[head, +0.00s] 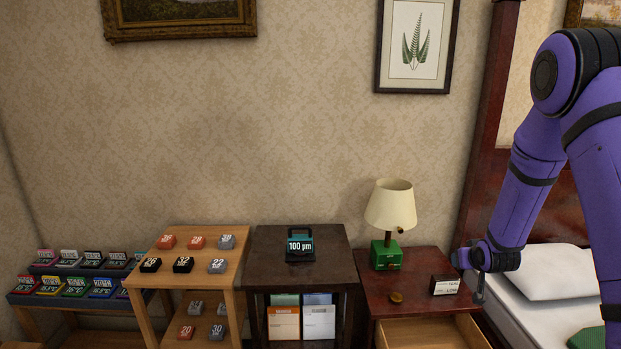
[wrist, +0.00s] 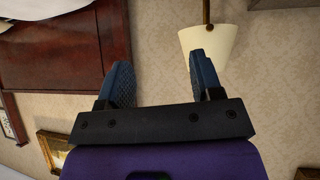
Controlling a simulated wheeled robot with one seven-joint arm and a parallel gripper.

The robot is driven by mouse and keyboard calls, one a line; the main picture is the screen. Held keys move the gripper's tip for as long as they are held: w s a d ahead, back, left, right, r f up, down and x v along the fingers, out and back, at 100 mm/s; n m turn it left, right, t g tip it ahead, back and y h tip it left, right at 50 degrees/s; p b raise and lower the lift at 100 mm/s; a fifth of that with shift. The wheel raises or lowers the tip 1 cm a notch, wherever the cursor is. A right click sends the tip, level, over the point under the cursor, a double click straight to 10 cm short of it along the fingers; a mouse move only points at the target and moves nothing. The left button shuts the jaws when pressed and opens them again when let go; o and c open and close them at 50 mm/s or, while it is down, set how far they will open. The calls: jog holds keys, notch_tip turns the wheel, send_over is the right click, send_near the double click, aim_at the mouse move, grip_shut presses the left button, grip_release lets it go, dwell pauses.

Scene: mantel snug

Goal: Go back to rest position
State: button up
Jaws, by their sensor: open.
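My gripper (wrist: 160,82) shows in the wrist view with its two dark blue fingers apart and nothing between them. A small dark and white sign block (head: 444,285) stands on the nightstand just left of my gripper. I cannot tell from the head view whether they touch.
A lamp (head: 391,210) with a green base and a small brass knob-like thing (head: 396,297) stand on the nightstand. Its drawer (head: 430,332) is open. A bed (head: 545,300) lies right. A dark table (head: 297,262), a wooden table (head: 200,240) and a tiered rack (head: 75,280) line the wall.

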jog(key=s+a+r+g, duration=0.1)
jog(key=s+a+r, duration=0.3)
jog(key=s+r, duration=0.55)
jog(key=s+a+r+g, duration=0.1)
jog(key=s+a+r, duration=0.35)
jog(key=r, duration=0.95)
jog(key=s+a+r+g, duration=0.1)
jog(key=s+r, duration=0.1)
jog(key=s, duration=0.6)
jog(key=s+a+r+y, duration=0.1)
jog(key=s+a+r, duration=0.1)
jog(key=s, duration=0.7)
jog(key=s+a+r+g, duration=0.1)
jog(key=s+a+r, duration=0.1)
jog(key=s, duration=0.6)
jog(key=shift+s+r+n+g+y, duration=0.3)
jog(key=shift+r+n+y, duration=0.1)
jog(key=shift+r, duration=0.25)
